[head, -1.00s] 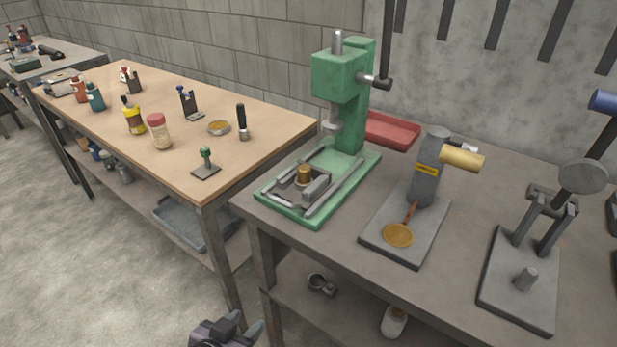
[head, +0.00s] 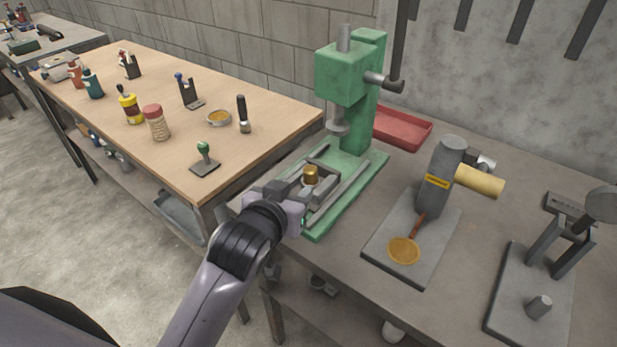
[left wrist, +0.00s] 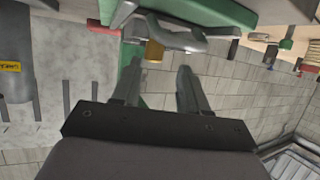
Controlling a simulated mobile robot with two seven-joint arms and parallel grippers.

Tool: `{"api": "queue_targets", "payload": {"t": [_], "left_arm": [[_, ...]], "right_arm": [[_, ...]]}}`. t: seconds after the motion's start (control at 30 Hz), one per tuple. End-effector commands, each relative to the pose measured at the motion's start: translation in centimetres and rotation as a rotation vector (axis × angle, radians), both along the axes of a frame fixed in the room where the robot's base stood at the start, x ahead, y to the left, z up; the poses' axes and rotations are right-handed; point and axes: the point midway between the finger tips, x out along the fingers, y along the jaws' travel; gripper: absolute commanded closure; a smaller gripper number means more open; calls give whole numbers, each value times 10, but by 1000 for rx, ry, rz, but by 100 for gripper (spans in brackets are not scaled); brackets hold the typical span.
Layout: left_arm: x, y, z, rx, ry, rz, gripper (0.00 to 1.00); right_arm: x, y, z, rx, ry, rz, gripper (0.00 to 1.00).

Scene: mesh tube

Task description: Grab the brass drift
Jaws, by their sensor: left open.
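The brass drift (head: 311,176) is a short brass cylinder standing upright on the bed of the green arbor press (head: 366,97), between grey metal blocks. My left gripper (head: 298,194) is at the near left edge of the press base, close to the drift and just short of it in the picture. In the left wrist view the two fingers (left wrist: 159,76) are spread apart with nothing between them. The drift (left wrist: 155,51) shows just beyond their tips, roughly in line with the gap. My right gripper is not in view.
To the right stand a grey stand with a yellow roller (head: 478,180) and another tool on a plate (head: 533,300). A wooden bench (head: 130,110) with bottles and a green-knobbed stamp (head: 204,158) is left.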

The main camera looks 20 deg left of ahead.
Motion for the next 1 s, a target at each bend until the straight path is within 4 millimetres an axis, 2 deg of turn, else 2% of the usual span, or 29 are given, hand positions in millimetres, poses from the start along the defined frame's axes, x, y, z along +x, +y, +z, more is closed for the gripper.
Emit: {"api": "queue_targets", "payload": {"t": [0.23, 0.6, 0.97, 1.0], "left_arm": [[12, 0, -2, 0, -1, 1, 56], [51, -3, -12, 0, 0, 1, 56], [56, -3, -15, 0, 0, 0, 56], [56, -3, -15, 0, 0, 0, 69]], "right_arm": [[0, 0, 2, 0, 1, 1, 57], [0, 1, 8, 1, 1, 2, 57], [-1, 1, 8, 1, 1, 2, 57], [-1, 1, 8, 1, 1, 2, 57]]}}
